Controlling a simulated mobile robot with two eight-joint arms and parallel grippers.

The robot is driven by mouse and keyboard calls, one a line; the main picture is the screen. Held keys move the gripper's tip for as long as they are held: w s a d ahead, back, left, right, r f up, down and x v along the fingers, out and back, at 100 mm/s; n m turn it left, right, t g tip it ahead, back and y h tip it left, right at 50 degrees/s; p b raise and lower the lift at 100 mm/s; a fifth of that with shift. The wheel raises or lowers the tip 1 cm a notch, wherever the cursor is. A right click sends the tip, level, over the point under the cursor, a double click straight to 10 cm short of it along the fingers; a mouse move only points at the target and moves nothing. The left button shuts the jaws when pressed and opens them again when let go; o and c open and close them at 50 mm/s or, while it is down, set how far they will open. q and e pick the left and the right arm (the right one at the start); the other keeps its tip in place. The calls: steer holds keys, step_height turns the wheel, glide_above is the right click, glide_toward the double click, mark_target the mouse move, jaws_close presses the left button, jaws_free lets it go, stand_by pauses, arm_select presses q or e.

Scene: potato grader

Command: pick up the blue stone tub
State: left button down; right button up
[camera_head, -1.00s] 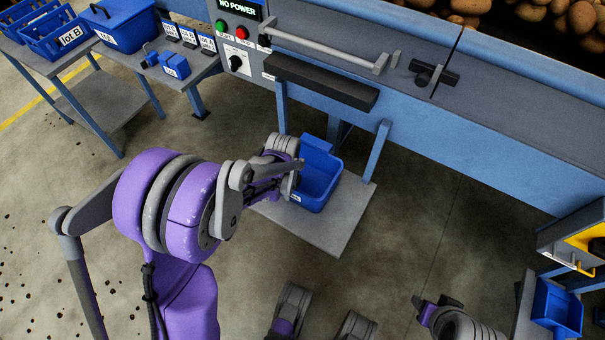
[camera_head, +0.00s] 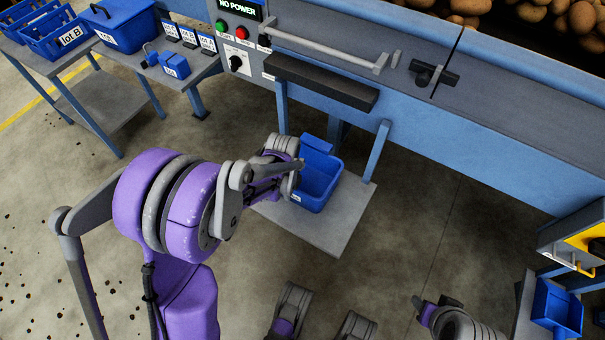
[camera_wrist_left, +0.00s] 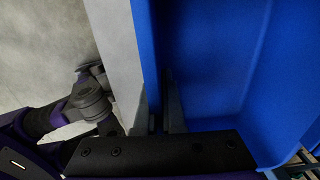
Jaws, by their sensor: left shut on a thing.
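The blue stone tub (camera_head: 318,190) is an open-topped blue tub at the grey low shelf under the machine; I cannot tell whether it rests on it. It fills much of the left wrist view (camera_wrist_left: 205,60). My left gripper (camera_head: 299,168) is at the tub's left side, shut on its wall; in the left wrist view its fingers (camera_wrist_left: 162,110) straddle the wall. The fingertips are mostly hidden in the head view. My right gripper (camera_head: 436,304) is at the lower right, away from the tub; its jaw opening is unclear.
The grey low shelf (camera_head: 335,232) lies beneath the tub, with blue machine legs (camera_head: 377,150) beside it. A side table at upper left holds blue crates (camera_head: 60,35) and a lidded blue box (camera_head: 122,30). Another blue bin (camera_head: 556,308) stands at lower right. The floor between is clear.

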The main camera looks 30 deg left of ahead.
stand_by(0.5)
arm_select(q)
step_height(320, 180, up, 10)
steer(key=p, duration=0.3)
stand_by(1.0)
